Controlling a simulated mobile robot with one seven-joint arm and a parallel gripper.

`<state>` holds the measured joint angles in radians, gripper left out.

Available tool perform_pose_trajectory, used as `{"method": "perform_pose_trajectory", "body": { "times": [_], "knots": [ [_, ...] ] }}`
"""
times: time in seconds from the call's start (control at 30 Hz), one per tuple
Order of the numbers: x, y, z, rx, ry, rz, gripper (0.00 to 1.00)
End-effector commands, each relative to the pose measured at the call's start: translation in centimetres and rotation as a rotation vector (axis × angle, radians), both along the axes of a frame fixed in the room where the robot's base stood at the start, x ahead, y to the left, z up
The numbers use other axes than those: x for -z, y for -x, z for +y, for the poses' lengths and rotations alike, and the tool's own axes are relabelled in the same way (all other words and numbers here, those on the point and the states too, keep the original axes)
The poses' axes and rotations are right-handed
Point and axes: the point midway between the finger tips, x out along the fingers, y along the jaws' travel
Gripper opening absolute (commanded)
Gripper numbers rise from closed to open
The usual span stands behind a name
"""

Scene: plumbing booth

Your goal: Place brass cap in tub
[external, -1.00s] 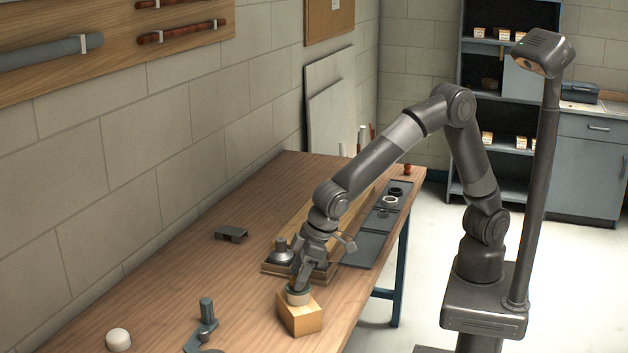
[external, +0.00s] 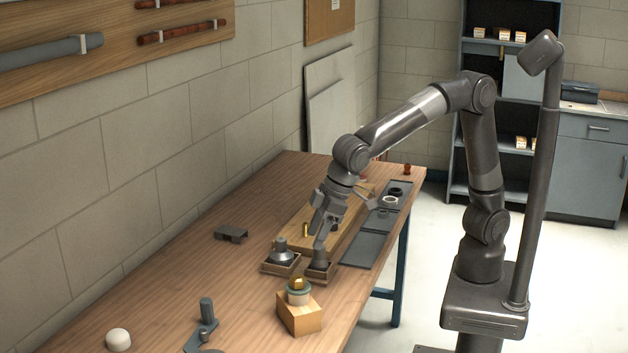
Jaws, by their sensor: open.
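A small brass piece (external: 299,282), which looks like the brass cap, sits at the top of a small round tub (external: 298,296). The tub has a pale body and a green rim and stands on a wooden block (external: 300,316) near the table's front edge. How deep the cap sits in the tub is too small to tell. My gripper (external: 322,238) is open, well behind and above the tub, over the far part of the bench. It appears apart from the cap and the tub, with nothing visibly held.
Two square wooden trays with grey fittings, one left (external: 280,264) and one right (external: 319,272), stand behind the block. A small upright brass piece (external: 306,230) is beside my gripper. Dark mats (external: 368,250) lie at right. The left bench has free room.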

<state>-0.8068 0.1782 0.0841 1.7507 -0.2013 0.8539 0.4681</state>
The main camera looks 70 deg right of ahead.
Motion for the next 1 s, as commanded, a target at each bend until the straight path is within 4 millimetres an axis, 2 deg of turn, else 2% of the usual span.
{"method": "perform_pose_trajectory", "body": {
  "times": [0.07, 0.17, 0.27, 0.3, 0.47, 0.6, 0.8, 0.9, 1.0],
  "knots": [
    [-0.5, -0.3, -1.2, 0.012, -0.002, -0.004, 0.54],
    [-1.5, -1.0, -4.7, 0.048, -0.003, -0.011, 0.54],
    [-2.9, -1.3, -10.2, 0.101, -0.005, -0.02, 0.54],
    [-3.3, -1.3, -12.7, 0.125, -0.005, -0.025, 0.54],
    [-4.6, 0.2, -21.9, 0.217, -0.007, -0.04, 0.54],
    [-4.8, 2.9, -29.0, 0.299, -0.011, -0.054, 0.54],
    [-3.7, 8.2, -36.9, 0.411, -0.018, -0.073, 0.54],
    [-2.7, 10.8, -39.6, 0.459, -0.021, -0.083, 0.54],
    [-1.8, 12.8, -41.3, 0.494, -0.024, -0.09, 0.54]
  ]
}}
